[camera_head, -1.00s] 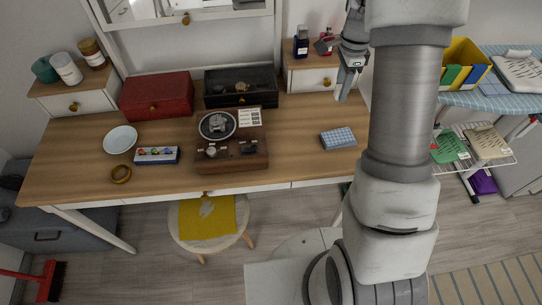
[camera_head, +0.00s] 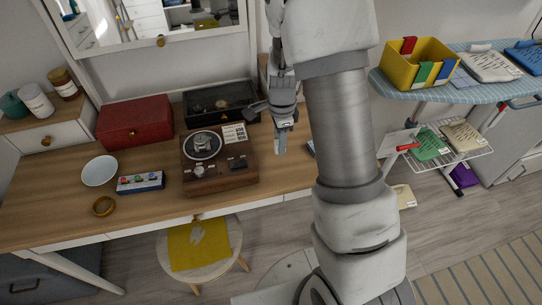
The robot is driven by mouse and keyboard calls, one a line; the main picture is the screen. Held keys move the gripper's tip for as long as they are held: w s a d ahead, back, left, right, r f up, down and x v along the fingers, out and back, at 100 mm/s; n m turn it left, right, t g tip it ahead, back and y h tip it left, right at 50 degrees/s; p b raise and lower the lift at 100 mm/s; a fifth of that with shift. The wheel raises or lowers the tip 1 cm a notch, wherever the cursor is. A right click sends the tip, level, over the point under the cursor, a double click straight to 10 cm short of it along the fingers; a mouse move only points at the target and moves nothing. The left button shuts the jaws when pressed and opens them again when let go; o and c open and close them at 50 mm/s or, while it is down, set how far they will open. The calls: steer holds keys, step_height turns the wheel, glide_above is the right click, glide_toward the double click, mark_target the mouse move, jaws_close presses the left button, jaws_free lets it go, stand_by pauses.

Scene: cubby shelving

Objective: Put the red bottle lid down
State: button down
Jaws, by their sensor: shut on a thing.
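My gripper (camera_head: 281,150) points down above the right part of the wooden desk (camera_head: 268,182), to the right of the brown watch box. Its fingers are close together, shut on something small. The red bottle lid cannot be made out; the fingers hide what they hold. The dark blue bottle seen earlier on the right drawer unit is hidden behind my arm.
A yellow bin (camera_head: 388,65) stands on the ironing board to the right. A stool (camera_head: 200,262) stands below.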

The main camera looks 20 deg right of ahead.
mark_target(271, 162)
steer(key=shift+w+a+f, duration=0.1)
steer(key=shift+a+f, duration=0.3)
steer(key=shift+a, duration=0.2)
steer(key=shift+w+a+f, duration=0.1)
steer(key=shift+a+f, duration=0.3)
steer(key=shift+a, duration=0.2)
steer(key=shift+f+b, duration=0.45)
steer(key=shift+f, duration=1.45)
steer(key=shift+f, duration=0.2)
steer(key=c, duration=0.5)
jaws_free()
steer(key=shift+r, duration=0.1)
